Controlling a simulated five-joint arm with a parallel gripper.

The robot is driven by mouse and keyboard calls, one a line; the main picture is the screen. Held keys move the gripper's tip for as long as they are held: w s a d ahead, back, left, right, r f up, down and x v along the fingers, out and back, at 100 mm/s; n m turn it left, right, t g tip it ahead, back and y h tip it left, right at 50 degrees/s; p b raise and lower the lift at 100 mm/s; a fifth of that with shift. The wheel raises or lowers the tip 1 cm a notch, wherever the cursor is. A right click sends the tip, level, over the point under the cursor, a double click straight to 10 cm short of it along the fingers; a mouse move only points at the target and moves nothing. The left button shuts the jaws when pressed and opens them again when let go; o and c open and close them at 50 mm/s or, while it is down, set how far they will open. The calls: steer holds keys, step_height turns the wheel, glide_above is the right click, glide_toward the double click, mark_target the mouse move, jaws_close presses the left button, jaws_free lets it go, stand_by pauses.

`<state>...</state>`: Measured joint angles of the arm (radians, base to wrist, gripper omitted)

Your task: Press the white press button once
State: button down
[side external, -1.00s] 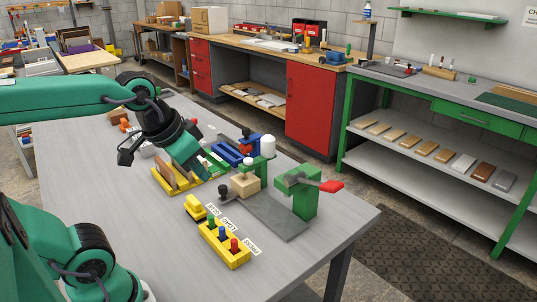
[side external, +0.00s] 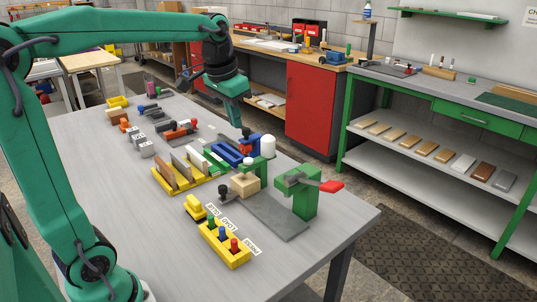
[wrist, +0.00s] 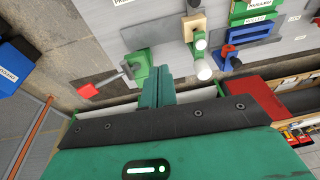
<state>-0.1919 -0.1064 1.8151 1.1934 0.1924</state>
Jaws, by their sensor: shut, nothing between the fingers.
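A white cylinder (side external: 268,146) stands at a green post (side external: 260,168) behind the clamp station. A smaller white knob shows beside it; in the wrist view the white knob (wrist: 201,44) and a larger white rounded top (wrist: 204,70) sit close together. I cannot tell which is the press button. A yellow box (side external: 236,261) at the front carries green, blue and red buttons, with a white PRESS label by the red one. My gripper (side external: 246,131) is shut and empty, in the air above and behind the white cylinder; its fingers (wrist: 158,72) point at the bench.
A green clamp (side external: 305,198) with a red handle (side external: 332,186) stands on the right of a grey plate (side external: 275,219). A yellow rack (side external: 171,188) with boards stands left, beside blue fixtures (side external: 228,153).

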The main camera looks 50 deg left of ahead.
steer(key=w+a+f+g, duration=0.1)
steer(key=w+a, duration=0.5)
steer(key=w, duration=0.1)
steer(key=g, duration=0.2)
glide_above(248, 160)
steer(key=shift+h, duration=0.3)
steer(key=shift+f, duration=2)
steer(key=shift+f, duration=0.1)
step_height(248, 160, down, 14)
steer(key=shift+r, duration=0.1)
steer(key=shift+f, duration=1.2)
step_height(248, 160, up, 15)
steer(key=shift+w, duration=0.15)
